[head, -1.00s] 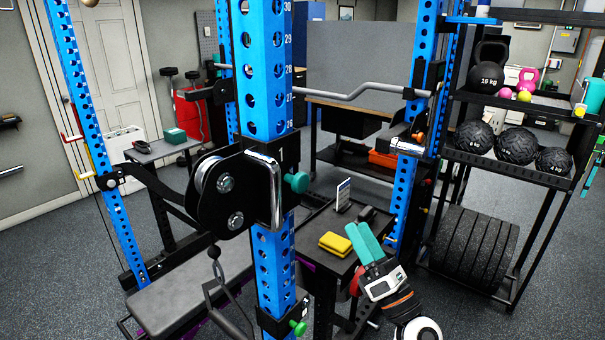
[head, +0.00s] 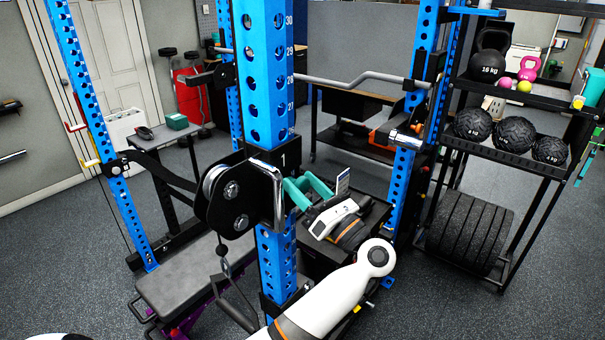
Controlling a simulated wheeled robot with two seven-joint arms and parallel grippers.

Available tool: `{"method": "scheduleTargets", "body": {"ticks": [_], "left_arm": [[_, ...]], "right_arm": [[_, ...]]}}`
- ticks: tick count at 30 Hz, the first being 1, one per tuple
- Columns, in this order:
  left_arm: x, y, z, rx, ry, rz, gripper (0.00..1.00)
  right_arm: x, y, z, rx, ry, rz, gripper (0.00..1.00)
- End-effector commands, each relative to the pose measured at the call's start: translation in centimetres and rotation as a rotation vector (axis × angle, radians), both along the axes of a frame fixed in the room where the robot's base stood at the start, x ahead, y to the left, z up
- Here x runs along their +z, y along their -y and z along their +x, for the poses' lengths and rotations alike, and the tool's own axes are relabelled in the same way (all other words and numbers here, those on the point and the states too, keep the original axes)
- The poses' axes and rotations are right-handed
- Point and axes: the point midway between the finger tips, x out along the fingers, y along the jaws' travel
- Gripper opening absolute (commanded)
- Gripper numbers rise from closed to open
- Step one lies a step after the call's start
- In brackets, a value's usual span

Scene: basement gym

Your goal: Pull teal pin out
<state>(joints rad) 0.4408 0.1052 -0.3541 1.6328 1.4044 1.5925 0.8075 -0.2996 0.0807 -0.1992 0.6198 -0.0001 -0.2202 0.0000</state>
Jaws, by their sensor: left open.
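The black pulley carriage (head: 229,205) with its silver handle sits on the blue upright (head: 265,85) marked with numbers. My left gripper (head: 303,189) has two teal fingers, spread apart, just right of the carriage at the upright's right side. The teal pin at the carriage's right side is not distinguishable now; the similarly coloured fingers cover that spot. I cannot tell whether they touch it. My left forearm comes up from the bottom and bends back toward the upright. My right gripper is not in view.
A grey bench (head: 190,287) lies left of the upright. A rack with black balls (head: 515,135) and plates stands right. A barbell (head: 345,84) crosses behind. Floor at lower right is clear.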

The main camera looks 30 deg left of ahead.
Motion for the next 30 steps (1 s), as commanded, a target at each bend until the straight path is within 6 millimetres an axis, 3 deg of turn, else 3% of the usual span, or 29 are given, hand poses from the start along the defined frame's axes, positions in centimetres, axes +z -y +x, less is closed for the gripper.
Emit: {"method": "scheduleTargets", "body": {"ticks": [11,22,30], "left_arm": [[0.2,-0.6,0.1,0.000,0.000,0.000,0.59],[0.2,-0.6,0.1,0.000,0.000,0.000,0.00],[-0.3,0.4,0.1,-0.004,0.002,-0.003,0.00]], "right_arm": [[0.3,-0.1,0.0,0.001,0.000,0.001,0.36],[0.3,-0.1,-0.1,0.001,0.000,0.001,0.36],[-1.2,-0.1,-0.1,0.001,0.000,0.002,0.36]]}}
